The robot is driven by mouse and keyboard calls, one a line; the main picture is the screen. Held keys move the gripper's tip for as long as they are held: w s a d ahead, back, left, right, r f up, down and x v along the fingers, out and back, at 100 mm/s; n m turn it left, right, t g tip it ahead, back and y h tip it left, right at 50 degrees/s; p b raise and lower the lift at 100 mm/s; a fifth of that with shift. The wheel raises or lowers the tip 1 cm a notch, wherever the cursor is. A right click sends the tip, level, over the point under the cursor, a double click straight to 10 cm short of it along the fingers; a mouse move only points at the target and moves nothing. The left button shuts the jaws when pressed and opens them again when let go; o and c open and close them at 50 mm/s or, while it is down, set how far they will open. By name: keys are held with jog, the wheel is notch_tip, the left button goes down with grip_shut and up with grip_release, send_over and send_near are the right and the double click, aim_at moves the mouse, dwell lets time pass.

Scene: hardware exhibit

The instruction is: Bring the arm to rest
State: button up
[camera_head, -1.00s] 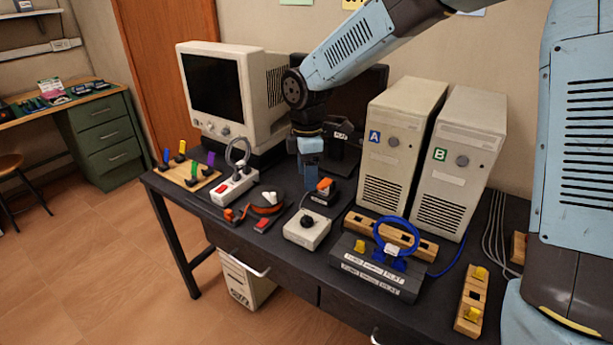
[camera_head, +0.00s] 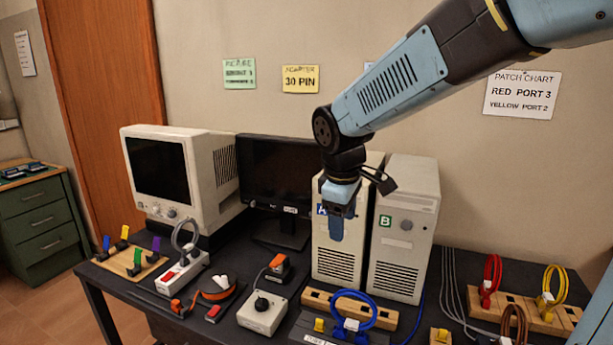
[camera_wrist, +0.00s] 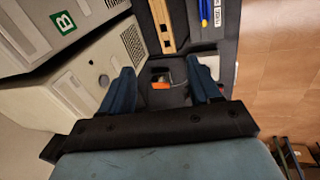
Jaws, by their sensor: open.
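My gripper (camera_head: 338,225) hangs from my light blue arm in front of the computer tower marked A (camera_head: 338,262), above the desk. In the head view its fingers point down and hide part of that tower's front. In the wrist view both dark blue fingers of my gripper (camera_wrist: 161,88) are spread apart with nothing between them. Beyond them, lower on the desk, a small black holder with an orange part (camera_wrist: 160,86) shows in the gap.
Tower B (camera_head: 405,225) stands right of tower A. A beige monitor (camera_head: 185,175) and a dark flat screen (camera_head: 275,175) stand to the left. A white box with a black knob (camera_head: 262,315), a power strip (camera_head: 183,271) and coiled cables (camera_head: 490,275) crowd the desk.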

jog(key=s+d+r+m+t, duration=0.1)
jog(key=s+d+r+m, duration=0.1)
jog(key=s+d+m, duration=0.4)
jog(key=s+d+r+m+t, duration=0.2)
jog(key=s+d+m, duration=0.4)
jog(key=s+d, duration=0.3)
jog(key=shift+d+r+m+y, duration=0.3)
jog(key=shift+d+r+y, duration=0.1)
jog(key=shift+d+r, duration=0.15)
jog(key=shift+c, duration=0.4)
